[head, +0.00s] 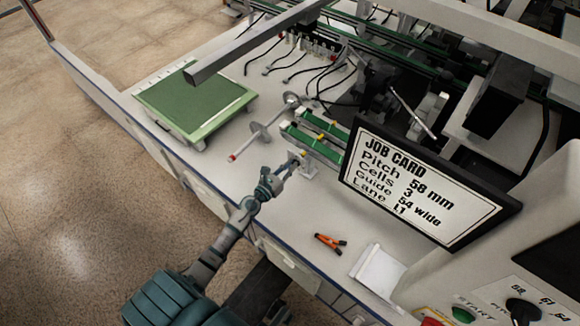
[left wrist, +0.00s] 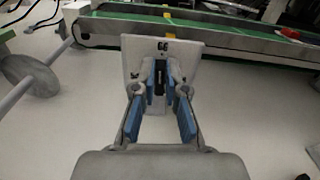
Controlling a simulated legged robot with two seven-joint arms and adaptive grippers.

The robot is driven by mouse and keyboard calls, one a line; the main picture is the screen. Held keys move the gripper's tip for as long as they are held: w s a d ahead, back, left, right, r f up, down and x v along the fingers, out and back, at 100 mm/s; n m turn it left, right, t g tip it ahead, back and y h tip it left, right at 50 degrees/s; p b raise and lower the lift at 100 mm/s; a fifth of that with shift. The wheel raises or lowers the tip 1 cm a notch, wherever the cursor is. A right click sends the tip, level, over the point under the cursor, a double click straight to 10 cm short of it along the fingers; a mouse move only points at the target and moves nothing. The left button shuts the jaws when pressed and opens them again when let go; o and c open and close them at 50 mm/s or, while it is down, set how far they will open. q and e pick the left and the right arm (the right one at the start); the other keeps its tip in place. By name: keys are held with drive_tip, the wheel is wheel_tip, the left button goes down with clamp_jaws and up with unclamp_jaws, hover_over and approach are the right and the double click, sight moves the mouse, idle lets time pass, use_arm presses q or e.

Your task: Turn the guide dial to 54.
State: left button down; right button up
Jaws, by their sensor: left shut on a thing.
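The guide dial is a small pale upright plate (left wrist: 190,57) with a dark central handle, in front of the green conveyor. A mark that looks like 66 stands at its top; smaller side marks are too blurred to read. My left gripper (left wrist: 160,78) has its blue-padded fingers closed around the handle, which stands about upright and is partly hidden between them. In the head view my left gripper (head: 294,162) reaches the dial plate (head: 309,168) from the lower left. The job card (head: 420,190) reads Guide 54 wide. My right gripper is not in view.
Green conveyor rails (head: 312,142) run behind the dial. A rod with discs (head: 259,131) lies to its left. A green-topped platform (head: 192,101) stands further left. Orange-handled pliers (head: 330,243) lie on the bench. A black knob (head: 523,309) marked 58, 61, 64 is at lower right.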

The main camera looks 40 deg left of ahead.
use_arm(q)
drive_tip(key=n, duration=0.2)
drive_tip(key=n+p, duration=0.1)
drive_tip(key=n, duration=0.2)
drive_tip(key=shift+a+f, duration=0.1)
drive_tip(key=shift+a, duration=0.25)
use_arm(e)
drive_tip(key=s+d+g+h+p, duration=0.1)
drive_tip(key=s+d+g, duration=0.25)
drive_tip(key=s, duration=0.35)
use_arm(q)
drive_tip(key=shift+a+f+n+p, duration=0.1)
drive_tip(key=shift+f+n+p, duration=0.4)
drive_tip(key=shift+n, duration=2.25)
drive_tip(key=shift+a+f+n+p, duration=0.15)
drive_tip(key=shift+n+p, duration=0.5)
drive_tip(key=shift+n, duration=2.05)
drive_tip(key=shift+a+f+n+p, duration=0.1)
drive_tip(key=shift+f+n+p, duration=0.4)
drive_tip(key=shift+n, duration=2.25)
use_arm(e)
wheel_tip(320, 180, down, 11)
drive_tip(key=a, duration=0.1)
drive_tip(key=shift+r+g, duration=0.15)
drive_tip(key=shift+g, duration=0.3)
use_arm(q)
drive_tip(key=shift+s, duration=0.1)
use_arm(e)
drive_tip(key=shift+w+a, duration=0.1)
